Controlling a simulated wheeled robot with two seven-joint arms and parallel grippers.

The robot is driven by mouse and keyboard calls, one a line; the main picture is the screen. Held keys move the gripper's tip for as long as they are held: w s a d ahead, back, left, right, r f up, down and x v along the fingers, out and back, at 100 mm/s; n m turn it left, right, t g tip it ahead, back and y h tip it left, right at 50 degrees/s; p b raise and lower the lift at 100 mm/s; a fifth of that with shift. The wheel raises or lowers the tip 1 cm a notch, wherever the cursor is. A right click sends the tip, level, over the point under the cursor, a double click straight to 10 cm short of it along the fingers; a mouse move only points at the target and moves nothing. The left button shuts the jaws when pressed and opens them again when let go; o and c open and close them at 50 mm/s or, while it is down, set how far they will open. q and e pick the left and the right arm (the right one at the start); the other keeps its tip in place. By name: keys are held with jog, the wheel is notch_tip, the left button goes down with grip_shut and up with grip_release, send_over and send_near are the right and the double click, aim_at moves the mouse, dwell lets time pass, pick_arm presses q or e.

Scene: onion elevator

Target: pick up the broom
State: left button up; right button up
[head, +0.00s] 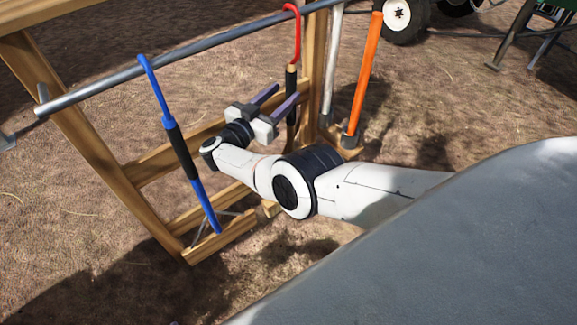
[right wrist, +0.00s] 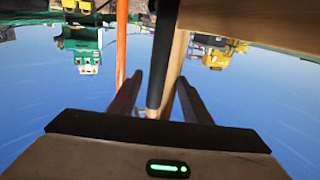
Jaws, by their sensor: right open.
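Several long-handled tools hang from a grey metal rail (head: 190,48) on a wooden rack; I cannot tell for sure which is the broom. One has a red hook (head: 296,38) and a black grip (head: 291,80). A blue-handled one (head: 158,92) with a black grip hangs to the left, its foot by a wooden block (head: 220,240). My right gripper (head: 281,95) is open at the black grip of the red-hooked tool. In the right wrist view a black shaft (right wrist: 163,60) shows between the two fingers; contact cannot be told. My left gripper is out of view.
A wooden post (head: 317,75) stands just right of the red-hooked tool. A wheel (head: 398,14) is at the top right. Bare ground (head: 470,100) lies open at right.

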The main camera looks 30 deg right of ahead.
aim_at(287, 92)
jog(key=x, duration=0.2)
jog(key=shift+d+b, duration=0.25)
jog(key=shift+b, duration=0.05)
jog(key=shift+w+d, duration=0.2)
jog(key=shift+d, duration=0.4)
jog(key=b+x, duration=0.1)
jog(key=x, duration=0.3)
jog(key=shift+d, duration=0.1)
jog(key=c, duration=1)
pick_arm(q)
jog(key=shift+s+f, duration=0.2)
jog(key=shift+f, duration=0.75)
pick_arm(e)
grip_shut()
